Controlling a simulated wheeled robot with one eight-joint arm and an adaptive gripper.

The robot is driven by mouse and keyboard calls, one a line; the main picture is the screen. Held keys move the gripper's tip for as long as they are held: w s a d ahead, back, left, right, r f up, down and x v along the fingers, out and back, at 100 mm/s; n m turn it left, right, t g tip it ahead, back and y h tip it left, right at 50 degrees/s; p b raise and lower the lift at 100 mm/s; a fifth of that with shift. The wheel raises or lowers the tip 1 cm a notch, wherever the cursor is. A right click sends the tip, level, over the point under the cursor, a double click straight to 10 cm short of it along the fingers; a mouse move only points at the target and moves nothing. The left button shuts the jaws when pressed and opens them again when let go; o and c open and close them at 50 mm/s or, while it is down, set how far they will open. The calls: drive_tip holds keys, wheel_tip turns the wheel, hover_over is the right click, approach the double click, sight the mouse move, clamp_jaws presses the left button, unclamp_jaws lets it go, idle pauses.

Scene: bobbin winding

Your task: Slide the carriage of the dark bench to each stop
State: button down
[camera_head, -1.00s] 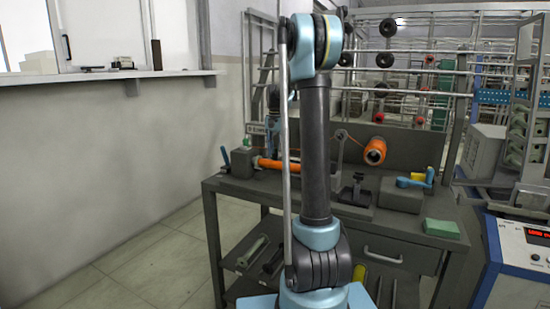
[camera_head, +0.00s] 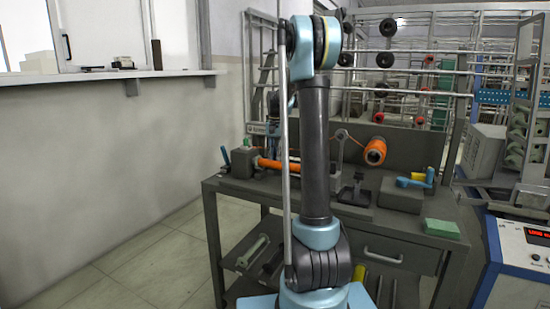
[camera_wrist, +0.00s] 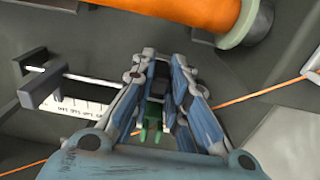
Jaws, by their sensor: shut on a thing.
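The dark bench (camera_head: 230,186) stands beyond my arm in the head view. In the wrist view my gripper (camera_wrist: 160,80) is shut on a small dark piece (camera_wrist: 159,86), likely the carriage's handle. A green part (camera_wrist: 153,120) shows between the fingers; I cannot tell what it belongs to. A white printed scale (camera_wrist: 85,103) lies left of the fingers, with a dark block with a raised bar (camera_wrist: 55,88) beside it. The carriage body is mostly hidden by the fingers.
A thick orange cylinder with a pale flange (camera_wrist: 195,14) lies close beyond the fingers. An orange thread (camera_wrist: 265,93) crosses the wrist view. On the bench are an orange spool (camera_head: 374,151), a block with a blue lever (camera_head: 402,194) and a green pad (camera_head: 441,228).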

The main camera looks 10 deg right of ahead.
drive_tip(key=s+d, duration=0.4)
drive_tip(key=d, duration=0.1)
drive_tip(key=s+d, duration=0.2)
drive_tip(key=d, duration=0.1)
drive_tip(key=shift+d, duration=0.1)
drive_tip(key=c, duration=1.6)
unclamp_jaws()
drive_tip(key=shift+o, duration=0.2)
wheel_tip(320, 180, up, 12)
drive_tip(key=shift+w, duration=0.1)
